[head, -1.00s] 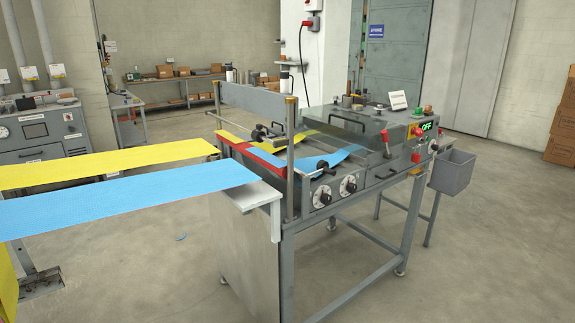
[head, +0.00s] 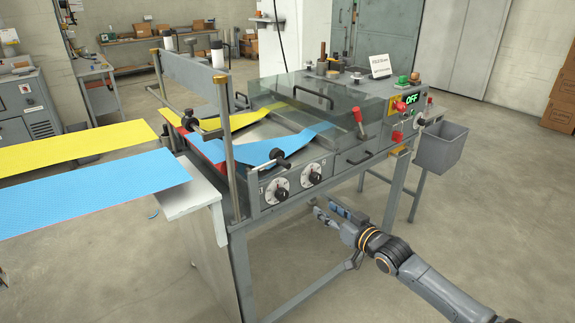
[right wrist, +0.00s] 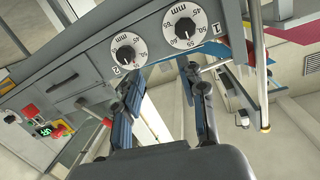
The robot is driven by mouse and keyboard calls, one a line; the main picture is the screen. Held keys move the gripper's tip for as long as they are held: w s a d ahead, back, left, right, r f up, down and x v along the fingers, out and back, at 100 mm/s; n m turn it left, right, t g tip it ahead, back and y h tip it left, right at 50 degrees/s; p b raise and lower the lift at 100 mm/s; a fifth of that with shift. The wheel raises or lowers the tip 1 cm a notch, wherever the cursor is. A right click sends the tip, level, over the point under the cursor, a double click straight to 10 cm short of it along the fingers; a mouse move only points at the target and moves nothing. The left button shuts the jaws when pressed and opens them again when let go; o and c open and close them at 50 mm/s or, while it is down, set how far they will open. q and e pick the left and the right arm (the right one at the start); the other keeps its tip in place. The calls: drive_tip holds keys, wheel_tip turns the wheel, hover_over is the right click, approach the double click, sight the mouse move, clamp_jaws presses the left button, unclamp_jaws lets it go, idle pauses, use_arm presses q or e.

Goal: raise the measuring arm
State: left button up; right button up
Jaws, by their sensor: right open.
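The grey machine (head: 225,205) carries two slim rods with black ends that look like measuring arms. The nearer arm (head: 281,163) lies low over the blue cloth (head: 262,150), beside the numbered dials (head: 297,184). The farther arm (head: 190,123) lies by the yellow cloth (head: 235,121). My right gripper (head: 333,212) is open and empty, low in front of the machine and apart from the arms. In the right wrist view its open fingers (right wrist: 163,92) point up towards the dials (right wrist: 155,38). My left gripper is out of view.
A clear cover (head: 290,100) with a handle tops the machine. A red-knobbed lever (head: 358,117), a panel reading OFF (head: 411,98) and a grey bin (head: 440,147) are at its right. Blue and yellow strips run in from the left. The front floor is free.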

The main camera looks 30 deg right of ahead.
wheel_tip(320, 180, up, 8)
drive_tip(key=a+t+y, duration=0.1)
drive_tip(key=a, duration=0.1)
approach(290, 165)
drive_tip(key=w, duration=0.2)
drive_tip(key=shift+n+y, duration=0.4)
drive_tip(key=w, duration=0.2)
drive_tip(key=w+p, duration=0.1)
drive_tip(key=w, duration=0.2)
drive_tip(key=w+f, duration=0.1)
drive_tip(key=w, duration=0.2)
drive_tip(key=shift+a, duration=0.25)
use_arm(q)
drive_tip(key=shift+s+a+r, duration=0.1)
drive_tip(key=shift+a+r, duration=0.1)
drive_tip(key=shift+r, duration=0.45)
use_arm(e)
drive_tip(key=shift+w, duration=0.65)
drive_tip(key=shift+f, duration=0.1)
clamp_jaws()
